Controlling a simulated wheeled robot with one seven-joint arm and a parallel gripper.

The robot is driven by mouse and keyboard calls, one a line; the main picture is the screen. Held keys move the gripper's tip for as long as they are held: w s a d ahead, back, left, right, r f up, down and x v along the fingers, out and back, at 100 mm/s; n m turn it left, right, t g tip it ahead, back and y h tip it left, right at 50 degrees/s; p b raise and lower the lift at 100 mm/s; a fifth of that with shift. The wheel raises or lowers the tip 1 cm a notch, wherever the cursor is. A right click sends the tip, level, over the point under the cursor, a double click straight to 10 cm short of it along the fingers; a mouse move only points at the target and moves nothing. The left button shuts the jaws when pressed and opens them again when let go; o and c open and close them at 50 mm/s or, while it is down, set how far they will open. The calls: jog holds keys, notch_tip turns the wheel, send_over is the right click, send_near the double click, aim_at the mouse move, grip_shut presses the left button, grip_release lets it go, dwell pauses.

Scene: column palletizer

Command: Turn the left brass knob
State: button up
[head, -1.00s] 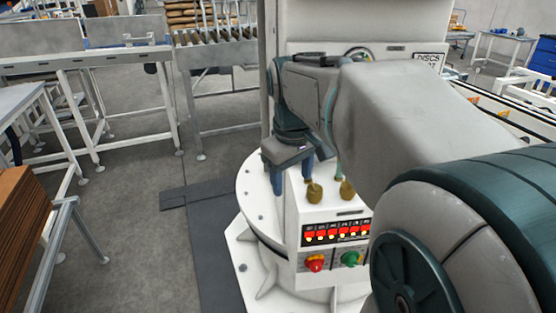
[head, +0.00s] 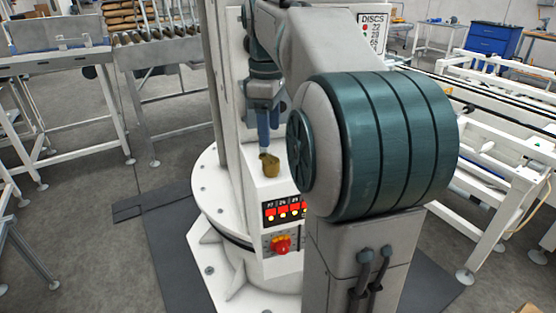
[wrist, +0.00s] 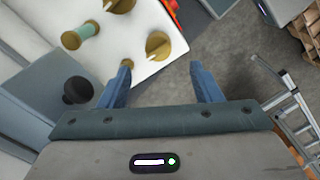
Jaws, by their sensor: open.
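The left brass knob (head: 269,164) stands on the sloped top of the white control box (head: 257,190). My gripper (head: 265,135) is just above it with the fingers pointing down; in this head view they overlap the knob's top edge. In the wrist view, my open gripper (wrist: 165,78) has its two blue fingers spread and nothing between them. A round brass knob with a ridge (wrist: 157,45), probably the same one, lies just beyond the fingertips. Contact cannot be told.
A teal post with brass ends (wrist: 88,31) and another brass knob (wrist: 120,4) are close by. A red knob (head: 281,244) sits below the display (head: 285,210). My arm hides the box's right side. Open floor (head: 90,245) lies left.

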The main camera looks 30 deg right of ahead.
aim_at(271, 157)
notch_tip(271, 157, down, 8)
jog(key=shift+r+b, duration=0.15)
jog(key=shift+b, duration=0.6)
jog(key=c, duration=1)
